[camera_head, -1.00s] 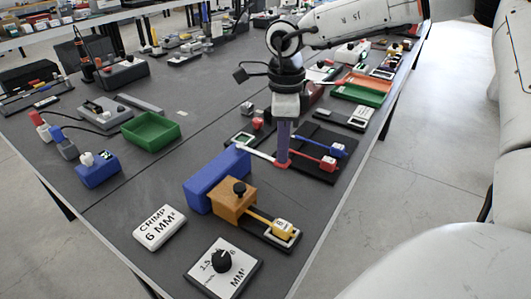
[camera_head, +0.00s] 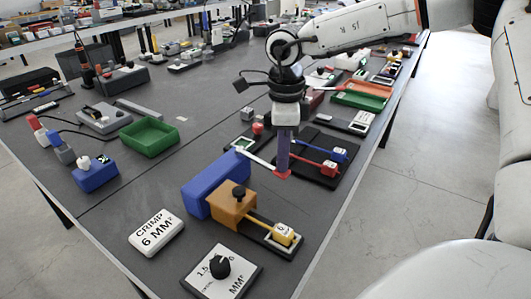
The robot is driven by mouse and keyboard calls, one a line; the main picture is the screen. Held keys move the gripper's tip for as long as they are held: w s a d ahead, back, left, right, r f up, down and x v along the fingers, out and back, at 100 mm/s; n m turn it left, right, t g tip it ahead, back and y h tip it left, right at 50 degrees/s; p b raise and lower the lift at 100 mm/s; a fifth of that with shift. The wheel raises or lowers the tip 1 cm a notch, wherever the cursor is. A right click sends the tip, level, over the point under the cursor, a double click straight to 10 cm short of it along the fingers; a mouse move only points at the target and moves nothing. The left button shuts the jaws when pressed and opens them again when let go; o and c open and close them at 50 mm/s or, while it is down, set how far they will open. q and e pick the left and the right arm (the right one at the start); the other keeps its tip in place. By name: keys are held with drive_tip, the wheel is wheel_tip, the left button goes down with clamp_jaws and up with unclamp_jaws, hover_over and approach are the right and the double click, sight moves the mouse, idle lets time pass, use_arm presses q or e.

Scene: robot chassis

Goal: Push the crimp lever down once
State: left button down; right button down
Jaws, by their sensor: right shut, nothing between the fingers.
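The crimp lever is a pale rod (camera_head: 256,159) with a red tip (camera_head: 282,175), at the blue block (camera_head: 208,188) near the table's right side. My right gripper (camera_head: 283,168) points straight down, shut and empty. Its fingertips are at the lever's red tip and look to be touching it from above, though the exact contact cannot be made out. The fingers hide part of the tip. An orange block (camera_head: 231,207) with a black knob stands in front of the blue block. My left gripper is not in view.
A "CRIMP 6 MM²" sign (camera_head: 157,233) and a dial plate (camera_head: 222,271) sit in front. Bare table lies left of the blue block.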

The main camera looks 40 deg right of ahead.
drive_tip(key=shift+r, duration=0.1)
drive_tip(key=shift+r+p, duration=0.7)
drive_tip(key=shift+r, duration=0.45)
drive_tip(key=shift+r+p, duration=0.5)
drive_tip(key=shift+r, duration=0.35)
drive_tip(key=shift+r+p, duration=0.3)
drive_tip(key=shift+r, duration=0.3)
